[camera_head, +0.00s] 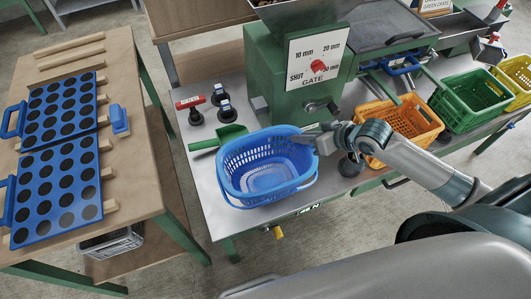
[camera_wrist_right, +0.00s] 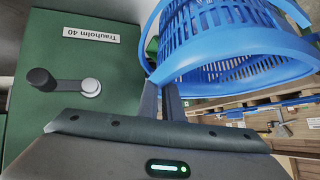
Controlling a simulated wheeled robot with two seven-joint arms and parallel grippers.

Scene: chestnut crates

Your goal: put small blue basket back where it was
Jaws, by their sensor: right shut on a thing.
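The small blue basket (camera_head: 265,172) is empty and sits near the front left of the metal table (camera_head: 205,170) in the head view. Its handle hangs along its front side. My right gripper (camera_head: 308,139) comes in from the right and is shut on the basket's right rim. In the right wrist view the basket (camera_wrist_right: 215,45) shows large at the top, with its rim at the gripper's fingers (camera_wrist_right: 162,100). I cannot tell whether its base touches the table. My left gripper is out of view.
A green gate machine (camera_head: 272,75) stands behind the basket. A green scoop (camera_head: 220,139) and black knobs lie behind left. Orange (camera_head: 415,125), green (camera_head: 475,98) and yellow crates stand right. A wooden bench with blue perforated trays (camera_head: 60,190) is at left, across a floor gap.

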